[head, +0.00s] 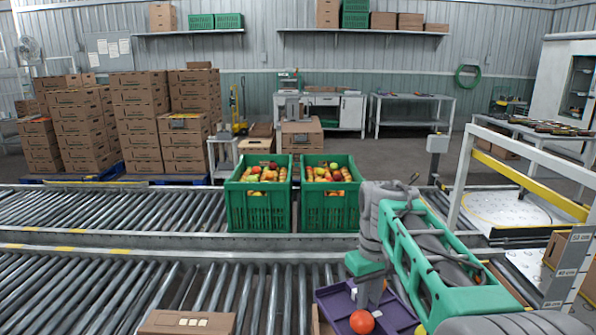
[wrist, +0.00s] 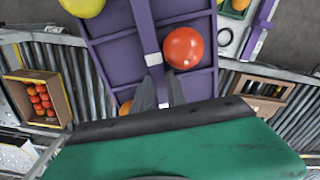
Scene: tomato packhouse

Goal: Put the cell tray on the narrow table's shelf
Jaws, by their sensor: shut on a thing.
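The purple cell tray (head: 336,304) hangs over the near roller conveyor at the bottom of the head view. It fills the upper middle of the wrist view (wrist: 112,52), where its dividers show. A red tomato (wrist: 183,47) sits in one cell; it also shows in the head view (head: 362,322). A yellow fruit (wrist: 82,5) and an orange one (wrist: 125,107) are partly in view in the tray. My gripper (wrist: 160,92) is shut on the tray's central bar. I cannot tell for sure which table is the narrow one; two grey tables (head: 410,97) (head: 325,97) stand at the back wall.
Two green crates (head: 258,212) (head: 329,212) of tomatoes stand on the far conveyor (head: 110,207). A cardboard box (head: 188,323) is on the near conveyor (head: 70,290). A white frame (head: 463,165) rises on the right. Stacked cartons (head: 140,115) fill the back left.

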